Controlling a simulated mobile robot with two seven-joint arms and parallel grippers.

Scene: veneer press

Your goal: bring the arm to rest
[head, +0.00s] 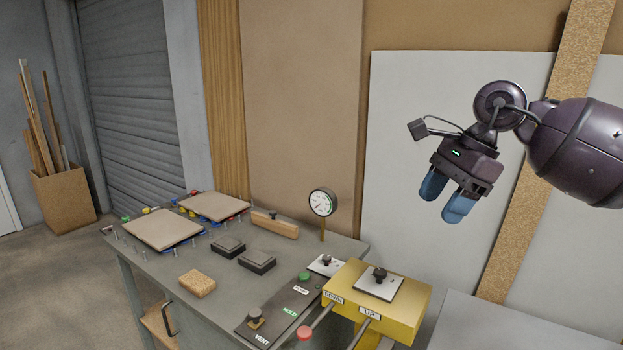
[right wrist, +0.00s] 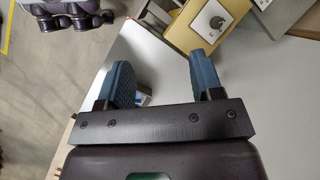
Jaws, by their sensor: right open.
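My right gripper (head: 445,203) hangs in the air at the upper right of the head view, above and to the right of the press table. Its two blue fingers are apart with nothing between them. In the right wrist view, the open fingers (right wrist: 163,82) point toward a pale surface below, apart from it. My left gripper is not in view.
A pale panel (head: 400,150) leans behind. A crate of wood strips (head: 65,196) stands far left.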

